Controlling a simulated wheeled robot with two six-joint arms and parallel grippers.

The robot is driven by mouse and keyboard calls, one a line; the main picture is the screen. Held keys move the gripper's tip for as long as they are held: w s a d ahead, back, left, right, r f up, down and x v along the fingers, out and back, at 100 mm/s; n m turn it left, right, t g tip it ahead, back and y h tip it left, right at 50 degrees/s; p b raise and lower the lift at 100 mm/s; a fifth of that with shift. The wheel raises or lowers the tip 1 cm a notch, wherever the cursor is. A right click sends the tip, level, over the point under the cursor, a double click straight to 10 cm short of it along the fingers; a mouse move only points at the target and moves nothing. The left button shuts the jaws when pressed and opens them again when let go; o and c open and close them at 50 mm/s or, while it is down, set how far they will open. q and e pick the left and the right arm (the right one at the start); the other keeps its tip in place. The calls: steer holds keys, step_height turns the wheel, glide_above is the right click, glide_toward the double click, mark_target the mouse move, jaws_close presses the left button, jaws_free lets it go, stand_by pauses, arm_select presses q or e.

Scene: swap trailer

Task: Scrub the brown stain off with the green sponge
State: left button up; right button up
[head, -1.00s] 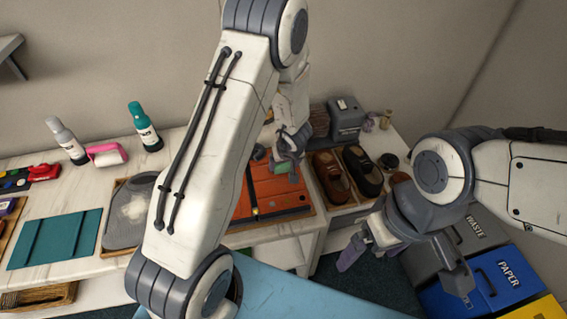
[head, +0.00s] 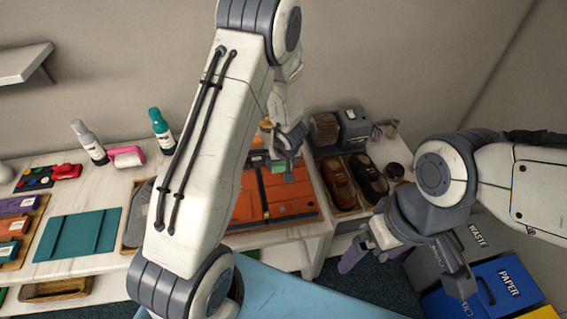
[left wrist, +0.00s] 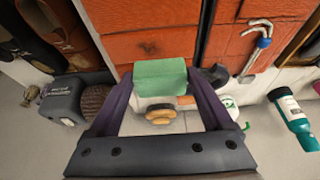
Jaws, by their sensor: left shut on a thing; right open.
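The green sponge (left wrist: 160,76) is held between the fingertips of my left gripper in the left wrist view. In the head view, my left gripper (head: 287,160) is over the far part of an orange panel (head: 292,195) with a dark strap. The orange panel also fills the top of the left wrist view (left wrist: 150,45). I cannot make out a distinct brown stain; my left arm hides part of the table. My right gripper (head: 405,262) is open and empty, above the floor beside the bins.
Brown and black shoes (head: 369,178) lie in a tray right of the panel, with a grey box (head: 353,125) behind. Grey, blue and yellow bins (head: 500,283) stand at right.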

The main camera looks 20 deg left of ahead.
mark_target(282, 165)
arm_select(q)
steer(key=shift+r+p, duration=1.3)
steer(key=shift+r, duration=0.25)
steer(key=shift+f, duration=0.1)
